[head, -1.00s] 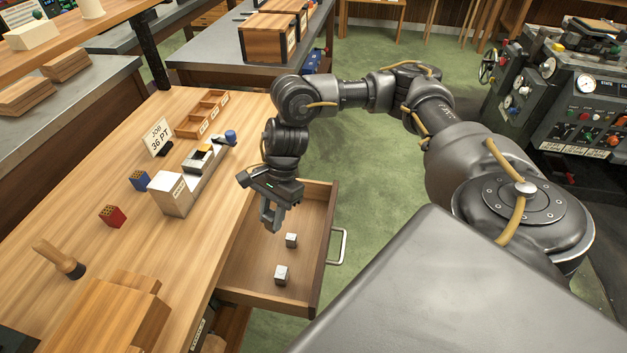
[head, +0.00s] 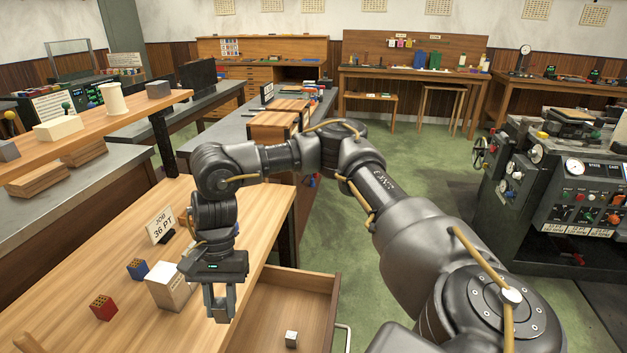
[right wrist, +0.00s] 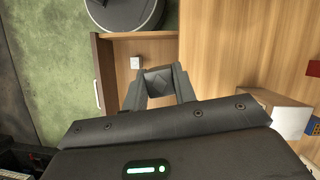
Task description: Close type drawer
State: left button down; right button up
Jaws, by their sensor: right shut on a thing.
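The wooden type drawer (head: 268,312) stands pulled out from the bench's right side, its near part cut off by the head view. Its metal handle (head: 347,338) is at the right; it also shows in the right wrist view (right wrist: 97,94). A small silvery block (head: 291,338) lies in the drawer and shows in the right wrist view (right wrist: 135,62). My right gripper (head: 219,311) hangs above the bench edge, left of the drawer. In the right wrist view it is shut on a small grey metal block (right wrist: 159,80). My left gripper is out of view.
On the wooden bench (head: 140,330) stand a pale box (head: 168,287), a red block (head: 103,307), a blue block (head: 138,269) and a "JOB 36 PT" card (head: 161,225). Green floor lies right of the drawer; a dark machine (head: 560,200) stands further right.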

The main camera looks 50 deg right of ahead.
aim_at(281, 299)
jog(key=u, duration=1.3)
jog(key=k, duration=1.35)
jog(key=z, duration=1.6)
